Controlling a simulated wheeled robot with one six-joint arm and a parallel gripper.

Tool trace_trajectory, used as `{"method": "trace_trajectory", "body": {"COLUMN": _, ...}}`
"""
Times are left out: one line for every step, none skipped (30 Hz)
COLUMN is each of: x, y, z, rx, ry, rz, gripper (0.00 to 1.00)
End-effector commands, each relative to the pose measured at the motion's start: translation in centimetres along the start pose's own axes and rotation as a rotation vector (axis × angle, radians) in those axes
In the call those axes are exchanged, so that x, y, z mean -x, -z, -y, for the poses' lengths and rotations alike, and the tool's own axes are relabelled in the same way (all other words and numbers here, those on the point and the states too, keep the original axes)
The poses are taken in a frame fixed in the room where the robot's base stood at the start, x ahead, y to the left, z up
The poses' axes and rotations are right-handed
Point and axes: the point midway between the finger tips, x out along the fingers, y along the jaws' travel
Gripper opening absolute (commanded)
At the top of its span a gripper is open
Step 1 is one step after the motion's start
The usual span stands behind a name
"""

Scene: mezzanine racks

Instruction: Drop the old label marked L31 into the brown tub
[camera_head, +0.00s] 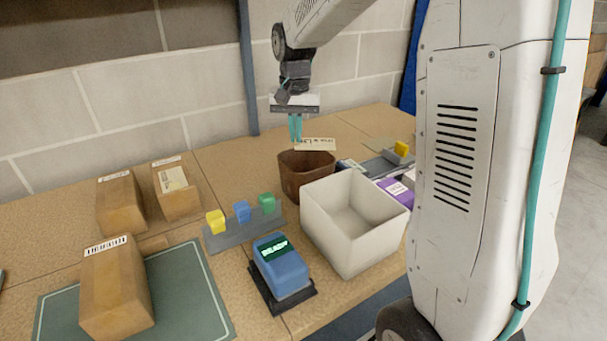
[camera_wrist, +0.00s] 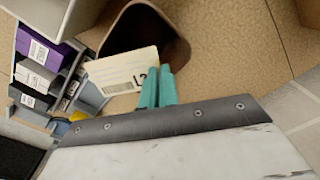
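My gripper (camera_head: 295,130) has teal fingers pointing down, and they also show in the wrist view (camera_wrist: 157,86). They are closed together on one end of a cream label (camera_wrist: 122,70). The label has a barcode and print beginning "L3"; the rest of the mark is hidden by a finger. In the head view the label (camera_head: 315,145) shows just above the far rim of the brown tub (camera_head: 307,180). In the wrist view the label partly covers the dark opening of the brown tub (camera_wrist: 170,22). The tub floor is not clearly seen.
A larger white bin (camera_head: 345,235) stands close in front of the tub. A blue device (camera_head: 281,268) reading "READY", a rack of coloured blocks (camera_head: 243,228) and cardboard boxes (camera_head: 115,285) are to the left. A grey tray (camera_head: 385,165) and purple box (camera_head: 394,191) are to the right.

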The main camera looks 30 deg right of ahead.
Motion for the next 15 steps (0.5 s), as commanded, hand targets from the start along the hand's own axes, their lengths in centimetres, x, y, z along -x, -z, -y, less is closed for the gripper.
{"method": "trace_trajectory", "body": {"x": -0.6, "y": 0.0, "z": -0.1, "rx": -0.001, "ry": 0.0, "rz": 0.001, "gripper": 0.0}}
{"method": "trace_trajectory", "body": {"x": -1.0, "y": 0.0, "z": -0.1, "rx": -0.001, "ry": -0.001, "rz": 0.001, "gripper": 0.0}}
{"method": "trace_trajectory", "body": {"x": -1.4, "y": 0.0, "z": -0.1, "rx": -0.002, "ry": -0.001, "rz": 0.001, "gripper": 0.0}}
{"method": "trace_trajectory", "body": {"x": -1.7, "y": 0.1, "z": -0.1, "rx": -0.002, "ry": 0.0, "rz": 0.001, "gripper": 0.0}}
{"method": "trace_trajectory", "body": {"x": -1.9, "y": 0.1, "z": -0.1, "rx": -0.002, "ry": 0.0, "rz": 0.0, "gripper": 0.0}}
{"method": "trace_trajectory", "body": {"x": -2.2, "y": 0.1, "z": -0.1, "rx": -0.002, "ry": 0.0, "rz": 0.001, "gripper": 0.0}}
{"method": "trace_trajectory", "body": {"x": -2.4, "y": 0.1, "z": -0.2, "rx": -0.002, "ry": 0.0, "rz": 0.001, "gripper": 0.0}}
{"method": "trace_trajectory", "body": {"x": -2.6, "y": 0.1, "z": -0.2, "rx": -0.002, "ry": 0.0, "rz": 0.001, "gripper": 0.0}}
{"method": "trace_trajectory", "body": {"x": -2.8, "y": 0.1, "z": -0.2, "rx": -0.003, "ry": 0.0, "rz": 0.0, "gripper": 0.0}}
{"method": "trace_trajectory", "body": {"x": -2.8, "y": 0.1, "z": -0.2, "rx": -0.003, "ry": 0.0, "rz": -0.001, "gripper": 0.0}}
{"method": "trace_trajectory", "body": {"x": -2.9, "y": 0.1, "z": -0.2, "rx": -0.003, "ry": 0.0, "rz": -0.001, "gripper": 0.0}}
{"method": "trace_trajectory", "body": {"x": -3.0, "y": 0.1, "z": -0.2, "rx": -0.003, "ry": 0.001, "rz": -0.001, "gripper": 0.0}}
{"method": "trace_trajectory", "body": {"x": -3.0, "y": 0.1, "z": -0.2, "rx": -0.003, "ry": 0.001, "rz": -0.001, "gripper": 0.0}}
{"method": "trace_trajectory", "body": {"x": -3.0, "y": 0.1, "z": -0.2, "rx": -0.003, "ry": 0.001, "rz": -0.001, "gripper": 0.0}}
{"method": "trace_trajectory", "body": {"x": -3.0, "y": 0.1, "z": -0.2, "rx": -0.003, "ry": 0.001, "rz": -0.001, "gripper": 0.0}}
